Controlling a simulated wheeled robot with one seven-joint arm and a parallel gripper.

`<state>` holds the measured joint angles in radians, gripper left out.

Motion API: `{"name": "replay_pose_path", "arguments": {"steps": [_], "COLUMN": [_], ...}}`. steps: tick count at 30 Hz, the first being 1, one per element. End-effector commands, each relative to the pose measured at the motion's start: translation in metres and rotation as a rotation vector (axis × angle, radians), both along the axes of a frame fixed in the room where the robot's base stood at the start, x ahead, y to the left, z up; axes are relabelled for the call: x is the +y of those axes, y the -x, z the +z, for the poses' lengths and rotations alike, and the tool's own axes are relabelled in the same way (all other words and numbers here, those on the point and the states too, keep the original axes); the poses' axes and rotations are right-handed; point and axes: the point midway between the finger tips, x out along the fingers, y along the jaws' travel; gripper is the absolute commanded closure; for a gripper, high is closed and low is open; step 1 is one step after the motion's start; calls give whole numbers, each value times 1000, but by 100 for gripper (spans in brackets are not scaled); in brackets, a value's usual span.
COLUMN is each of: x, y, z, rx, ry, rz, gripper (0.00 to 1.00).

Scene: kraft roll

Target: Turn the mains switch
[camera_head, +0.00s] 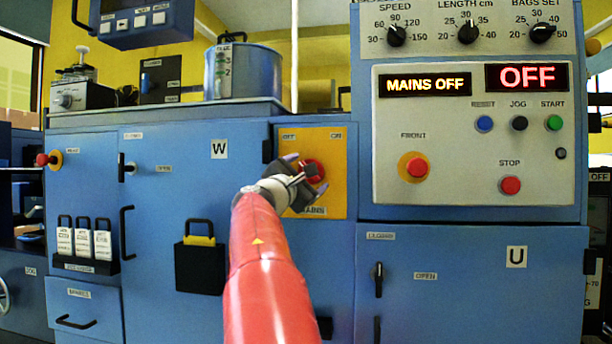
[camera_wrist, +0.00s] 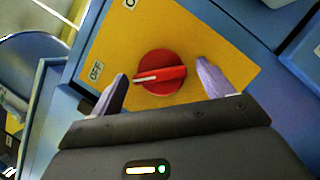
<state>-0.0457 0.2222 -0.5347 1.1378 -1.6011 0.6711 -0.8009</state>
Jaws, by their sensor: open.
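The mains switch is a red round knob (camera_wrist: 161,73) on a yellow plate (camera_head: 336,195) on the blue cabinet front. In the wrist view the knob's white pointer line points toward the OFF label (camera_wrist: 96,71). My gripper (camera_head: 303,173) is in front of the plate and partly hides the knob (camera_head: 314,170) in the head view. In the wrist view my gripper (camera_wrist: 163,88) is open, with one finger on each side of the knob. Gaps show between the fingers and the knob. The lit display (camera_head: 422,84) reads MAINS OFF.
A control panel (camera_head: 470,190) with a red FRONT button (camera_head: 416,167) and STOP button (camera_head: 510,185) is to the right. A black box with a padlock-like handle (camera_head: 200,268) hangs left of my arm. A metal pot (camera_head: 246,72) stands on the ledge above.

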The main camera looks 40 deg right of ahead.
Motion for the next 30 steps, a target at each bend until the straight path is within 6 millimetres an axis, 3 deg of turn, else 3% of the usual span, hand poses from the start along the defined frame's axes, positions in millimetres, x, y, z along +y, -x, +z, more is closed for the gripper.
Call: {"name": "replay_pose_path", "arguments": {"steps": [7,19,30], "x": [7,61,69], "y": [3,28,31], "z": [-3,-20,-21], "rx": [-2,-2,0], "ry": [-2,-2,0], "rz": [3,3,0], "gripper": [20,20,20]}}
